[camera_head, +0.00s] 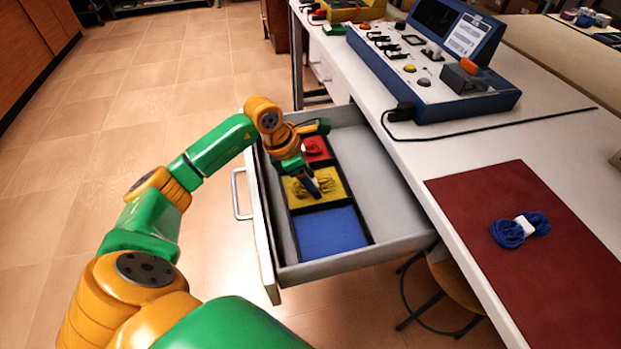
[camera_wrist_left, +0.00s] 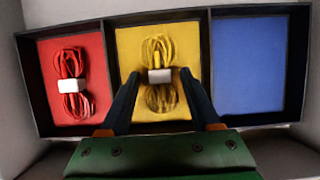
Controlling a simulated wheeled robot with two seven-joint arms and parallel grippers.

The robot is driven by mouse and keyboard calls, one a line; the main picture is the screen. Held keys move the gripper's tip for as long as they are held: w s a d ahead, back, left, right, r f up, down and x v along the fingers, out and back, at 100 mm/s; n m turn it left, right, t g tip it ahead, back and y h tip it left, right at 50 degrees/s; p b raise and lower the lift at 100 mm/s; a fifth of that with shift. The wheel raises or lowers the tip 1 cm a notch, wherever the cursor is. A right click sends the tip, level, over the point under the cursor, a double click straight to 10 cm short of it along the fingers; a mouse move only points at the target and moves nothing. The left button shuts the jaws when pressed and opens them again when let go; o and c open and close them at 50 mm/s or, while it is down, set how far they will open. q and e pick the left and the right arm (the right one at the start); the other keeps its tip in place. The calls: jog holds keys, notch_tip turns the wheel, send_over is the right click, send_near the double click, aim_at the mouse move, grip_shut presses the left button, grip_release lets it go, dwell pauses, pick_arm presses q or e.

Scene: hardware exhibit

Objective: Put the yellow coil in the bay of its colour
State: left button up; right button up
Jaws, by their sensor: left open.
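The yellow coil (camera_wrist_left: 159,72), bound with a white band, lies in the yellow bay (camera_wrist_left: 127,50) of the drawer organiser. In the head view the yellow coil (camera_head: 308,187) is partly hidden by my left gripper (camera_head: 316,190). My left gripper also shows in the wrist view (camera_wrist_left: 160,90), its two dark fingers apart on either side of the coil's white band. It is open, and whether a finger touches the coil cannot be told. My right gripper is not in view.
A red coil (camera_wrist_left: 69,80) lies in the red bay; the blue bay (camera_wrist_left: 250,65) is empty. The drawer (camera_head: 375,180) stands open. A blue coil (camera_head: 518,230) lies on the dark red mat (camera_head: 480,190). A blue console (camera_head: 440,70) stands on the bench.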

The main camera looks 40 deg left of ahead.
pick_arm(q)
jog(key=shift+r+p, duration=0.3)
jog(key=shift+r, duration=0.1)
jog(key=v, duration=1.1)
jog(key=shift+r+p, duration=0.3)
jog(key=shift+p, duration=0.1)
jog(key=shift+a, duration=0.15)
